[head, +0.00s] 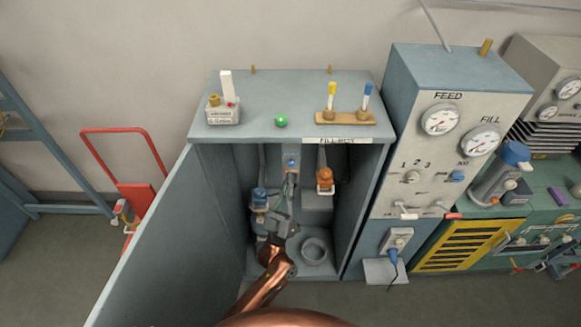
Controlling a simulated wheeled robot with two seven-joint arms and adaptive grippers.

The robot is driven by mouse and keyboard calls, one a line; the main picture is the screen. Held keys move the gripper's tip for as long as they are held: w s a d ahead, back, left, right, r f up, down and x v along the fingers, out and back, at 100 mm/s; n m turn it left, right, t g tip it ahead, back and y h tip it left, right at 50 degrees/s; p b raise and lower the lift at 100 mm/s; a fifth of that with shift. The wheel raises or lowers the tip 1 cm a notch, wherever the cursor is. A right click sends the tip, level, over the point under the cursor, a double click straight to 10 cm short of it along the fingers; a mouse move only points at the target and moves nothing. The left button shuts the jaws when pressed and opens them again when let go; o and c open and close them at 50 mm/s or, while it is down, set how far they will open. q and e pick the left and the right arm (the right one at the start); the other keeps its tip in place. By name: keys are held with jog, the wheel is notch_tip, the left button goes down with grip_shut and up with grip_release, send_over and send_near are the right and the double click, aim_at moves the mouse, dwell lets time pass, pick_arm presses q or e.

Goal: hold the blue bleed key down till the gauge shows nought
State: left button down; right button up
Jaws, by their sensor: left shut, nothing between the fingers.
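A blue key (457,176) sits on the front of the grey panel, below the FILL gauge (481,140). The FEED gauge (441,120) is up and left of it. Both needles are too small to read surely. Inside the open FILL BOX cabinet are a blue-topped fitting (259,194) at the left and a small blue part (291,163) on the back wall. I cannot tell which blue part is the bleed key. My left gripper (281,222) is shut and empty inside the cabinet, just right of and below the blue-topped fitting. Contact is unclear. My right gripper is out of view.
The cabinet door (150,245) stands open at the left. An orange-topped fitting (325,180) and a round ring (314,249) are at the cabinet's right. A stand with yellow and blue tubes (346,118) and a green ball (281,121) sit on top.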

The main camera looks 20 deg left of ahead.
aim_at(291, 164)
pick_arm(q)
jog(key=shift+w+a, duration=0.25)
jog(key=shift+w, duration=0.6)
jog(key=shift+w, duration=0.1)
dwell(0.8)
jog(key=shift+w+a, duration=0.15)
jog(key=shift+w, duration=0.2)
jog(key=shift+w+a+b, duration=0.2)
jog(key=shift+w+b, duration=0.2)
jog(key=shift+w, duration=0.15)
dwell(5.3)
